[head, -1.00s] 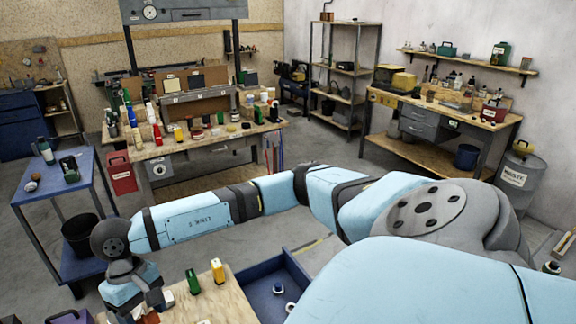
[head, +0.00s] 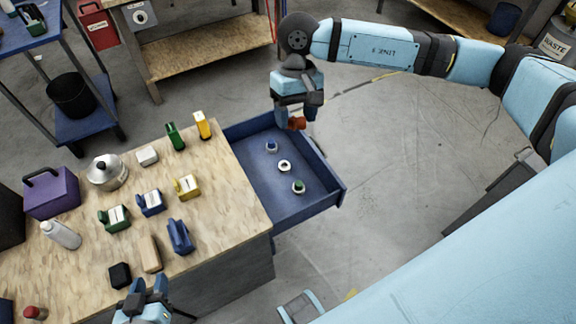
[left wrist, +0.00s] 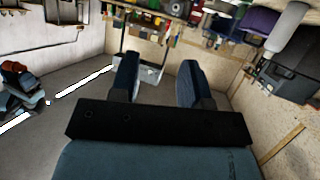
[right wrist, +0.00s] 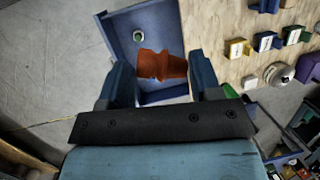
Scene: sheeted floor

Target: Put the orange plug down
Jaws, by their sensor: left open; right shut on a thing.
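The orange plug (head: 296,123) is held by my right gripper (head: 298,112), over the far end of the open blue drawer (head: 307,208). In the right wrist view the orange plug (right wrist: 160,65) lies across between the two fingers, with part of the drawer (right wrist: 112,32) behind it. I cannot tell how high it hangs above the drawer floor. My left gripper (head: 145,302) is open and empty at the near edge of the wooden worktop. In the left wrist view its fingers (left wrist: 158,80) are apart with nothing between them.
The drawer holds a blue piece (head: 271,146), a white ring (head: 285,166) and a green piece (head: 298,187). Floor right of the drawer is clear.

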